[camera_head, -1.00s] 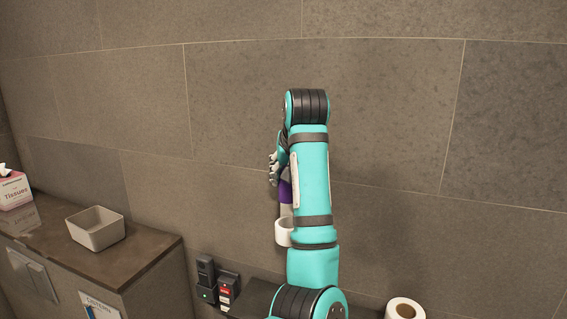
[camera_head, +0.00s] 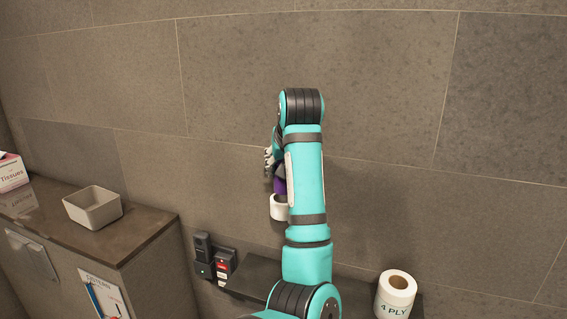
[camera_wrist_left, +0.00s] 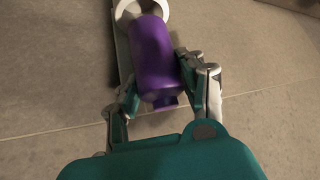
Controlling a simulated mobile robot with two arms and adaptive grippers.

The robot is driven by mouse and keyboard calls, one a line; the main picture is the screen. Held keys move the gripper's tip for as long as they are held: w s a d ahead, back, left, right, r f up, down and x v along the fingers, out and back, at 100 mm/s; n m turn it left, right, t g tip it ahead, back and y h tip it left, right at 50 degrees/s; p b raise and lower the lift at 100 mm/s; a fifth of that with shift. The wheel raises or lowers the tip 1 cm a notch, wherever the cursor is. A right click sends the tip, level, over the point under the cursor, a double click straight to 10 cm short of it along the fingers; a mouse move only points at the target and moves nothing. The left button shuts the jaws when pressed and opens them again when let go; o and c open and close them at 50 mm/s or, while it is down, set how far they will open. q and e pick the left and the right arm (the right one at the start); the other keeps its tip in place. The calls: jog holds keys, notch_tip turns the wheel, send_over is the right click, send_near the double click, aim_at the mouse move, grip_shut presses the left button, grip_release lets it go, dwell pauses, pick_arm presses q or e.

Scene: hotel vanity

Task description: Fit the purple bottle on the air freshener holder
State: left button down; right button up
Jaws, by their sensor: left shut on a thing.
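The purple bottle (camera_head: 280,186) shows just above the white ring-shaped air freshener holder (camera_head: 279,209) on the wall. In the left wrist view the bottle (camera_wrist_left: 151,58) lies between the two fingers of my left gripper (camera_wrist_left: 160,78), which is shut on it. The bottle's far end overlaps the holder's white ring (camera_wrist_left: 163,10); I cannot tell how deep it sits inside. In the head view my left gripper (camera_head: 270,158) is directly above the holder, and my arm hides part of the bottle. My right gripper is not in view.
A dark shelf (camera_head: 252,272) below carries a toilet roll (camera_head: 396,292) at right. Small black devices (camera_head: 214,258) are on the wall left of it. A counter (camera_head: 130,232) at left holds a beige bin (camera_head: 93,208) and a tissue box (camera_head: 12,172). The wall above is clear.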

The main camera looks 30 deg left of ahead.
pick_arm(q)
jog(key=shift+s+d+f, duration=0.1)
jog(key=shift+s+f, duration=0.05)
jog(key=shift+f, duration=0.55)
jog(key=shift+f+b, duration=0.35)
jog(key=shift+f, duration=0.65)
jog(key=shift+f+b, duration=0.7)
jog(key=shift+f, duration=0.6)
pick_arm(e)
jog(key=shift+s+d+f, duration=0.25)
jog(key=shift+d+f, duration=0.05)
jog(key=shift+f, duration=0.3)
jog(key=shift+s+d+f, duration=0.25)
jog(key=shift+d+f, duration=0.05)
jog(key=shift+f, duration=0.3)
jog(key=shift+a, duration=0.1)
pick_arm(q)
jog(key=c, duration=1.1)
grip_release()
jog(key=o, duration=0.4)
jog(key=shift+w, duration=0.25)
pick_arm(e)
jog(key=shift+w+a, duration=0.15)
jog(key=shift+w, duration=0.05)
pick_arm(q)
jog(key=shift+r, duration=0.1)
